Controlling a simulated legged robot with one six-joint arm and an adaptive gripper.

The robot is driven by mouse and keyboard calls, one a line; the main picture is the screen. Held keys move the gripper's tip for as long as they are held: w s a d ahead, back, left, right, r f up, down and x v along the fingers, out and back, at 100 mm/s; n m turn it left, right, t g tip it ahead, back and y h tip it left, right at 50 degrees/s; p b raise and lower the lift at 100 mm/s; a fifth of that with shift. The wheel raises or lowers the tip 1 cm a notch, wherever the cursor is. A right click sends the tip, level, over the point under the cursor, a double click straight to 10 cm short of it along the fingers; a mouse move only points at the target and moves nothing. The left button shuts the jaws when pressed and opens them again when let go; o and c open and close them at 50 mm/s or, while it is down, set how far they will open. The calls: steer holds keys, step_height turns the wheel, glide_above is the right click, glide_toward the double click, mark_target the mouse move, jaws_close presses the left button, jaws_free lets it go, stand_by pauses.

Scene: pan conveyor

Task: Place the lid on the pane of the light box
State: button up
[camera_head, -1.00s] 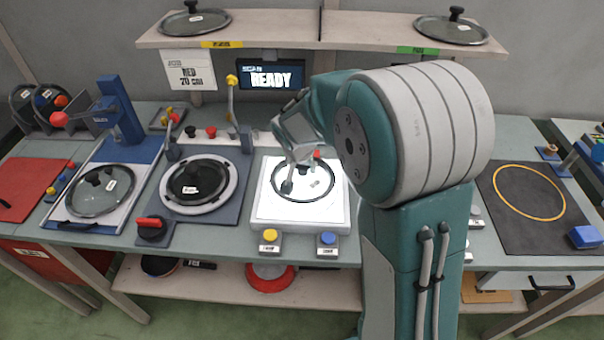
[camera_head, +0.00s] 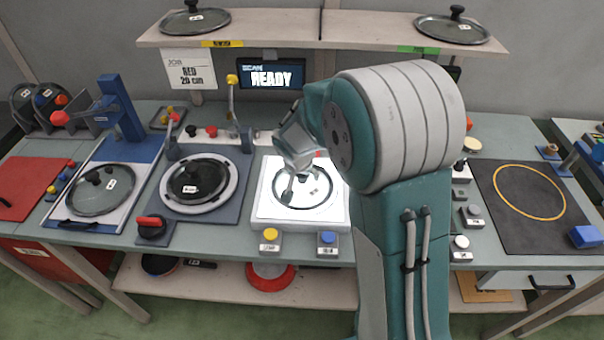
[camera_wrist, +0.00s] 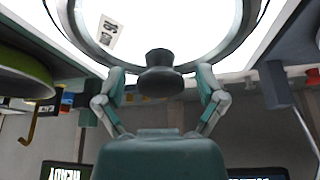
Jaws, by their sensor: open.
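The lid (camera_head: 321,199) is clear with a dark rim. It lies on the lit white pane of the light box (camera_head: 262,212), in the middle of the bench. In the wrist view its rim (camera_wrist: 98,42), white label and dark knob (camera_wrist: 160,72) show against the bright pane. In the wrist view my gripper (camera_wrist: 160,84) is open, with one finger on each side of the knob and a gap on both sides. The arm hides part of the lid's far side in the head view.
Left of the box are a dark round lid on a grey plate (camera_head: 240,195) and a glass lid on a blue-white stand (camera_head: 140,205). Yellow (camera_head: 270,236) and blue (camera_head: 327,239) buttons stand in front. A screen (camera_head: 271,78) reading READY is behind.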

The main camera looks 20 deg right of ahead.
steer(key=v, duration=1.2)
steer(key=s+d+r+n+y, duration=0.1)
steer(key=s+r+n, duration=0.2)
steer(key=s, duration=0.8)
steer(key=s+d+r+n+t+y, duration=0.1)
steer(key=s+r, duration=0.3)
steer(key=s, duration=0.8)
steer(key=shift+s+r+n+t, duration=0.3)
steer(key=shift+r+n, duration=0.05)
steer(key=shift+n, duration=0.55)
